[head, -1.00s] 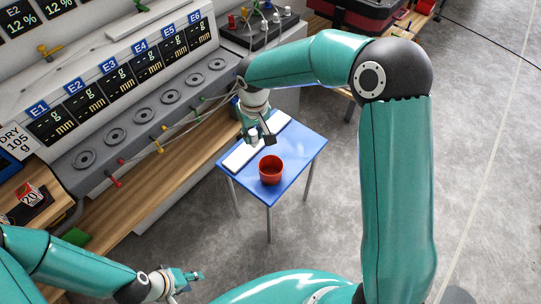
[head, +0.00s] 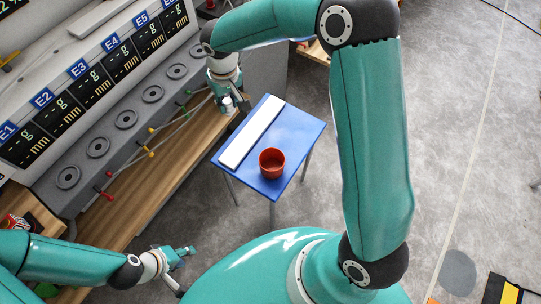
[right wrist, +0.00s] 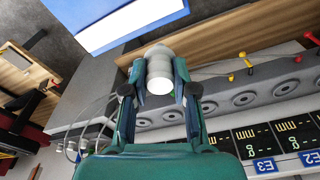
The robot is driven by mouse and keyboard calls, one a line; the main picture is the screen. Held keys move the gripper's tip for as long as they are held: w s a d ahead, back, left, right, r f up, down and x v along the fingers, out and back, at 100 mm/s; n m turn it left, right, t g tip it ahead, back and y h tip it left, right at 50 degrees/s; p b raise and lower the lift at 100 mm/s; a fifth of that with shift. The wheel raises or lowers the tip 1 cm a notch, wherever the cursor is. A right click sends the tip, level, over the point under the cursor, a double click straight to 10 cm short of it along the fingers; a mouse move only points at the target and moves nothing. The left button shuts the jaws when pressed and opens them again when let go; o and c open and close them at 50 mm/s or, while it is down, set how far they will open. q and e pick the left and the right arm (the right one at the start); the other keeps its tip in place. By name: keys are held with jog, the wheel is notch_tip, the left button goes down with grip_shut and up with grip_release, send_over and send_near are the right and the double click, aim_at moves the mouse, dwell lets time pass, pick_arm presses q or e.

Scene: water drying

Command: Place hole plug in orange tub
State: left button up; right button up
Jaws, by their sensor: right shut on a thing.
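The orange tub (head: 271,163), a red-orange round cup, stands upright on the blue table (head: 300,128). My right gripper (head: 227,102) is at the bench's edge, left of the table in the head view. It is shut on the hole plug, a whitish stepped cylinder (right wrist: 160,68), which sits between the fingertips in the right wrist view. The plug also shows small below the gripper in the head view (head: 227,104). The plug is apart from the tub. My left gripper (head: 187,255) is low at the left, away from the table; its finger opening is unclear.
A white strip (head: 251,134) lies along the table's left side. A wooden bench (head: 165,165) carries a grey panel with several round sockets (head: 126,119), cables and coloured plugs (head: 151,154). The floor right of the table is clear.

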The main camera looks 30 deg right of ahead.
jog(key=shift+s+d, duration=0.1)
jog(key=shift+d, duration=0.1)
jog(key=s+d+f+n+b, duration=0.1)
jog(key=s+d+f+b, duration=0.3)
jog(key=b, duration=0.7)
jog(key=n+b, duration=0.3)
jog(key=b, duration=1.1)
send_over(272, 169)
notch_tip(272, 169, down, 6)
jog(key=r, duration=0.1)
jog(key=shift+y, duration=0.3)
notch_tip(272, 169, down, 20)
jog(key=b, duration=0.4)
jog(key=shift+w, duration=0.1)
jog(key=o, duration=0.5)
jog(key=shift+f, duration=0.1)
jog(key=shift+c, duration=0.2)
jog(key=shift+o, duration=0.7)
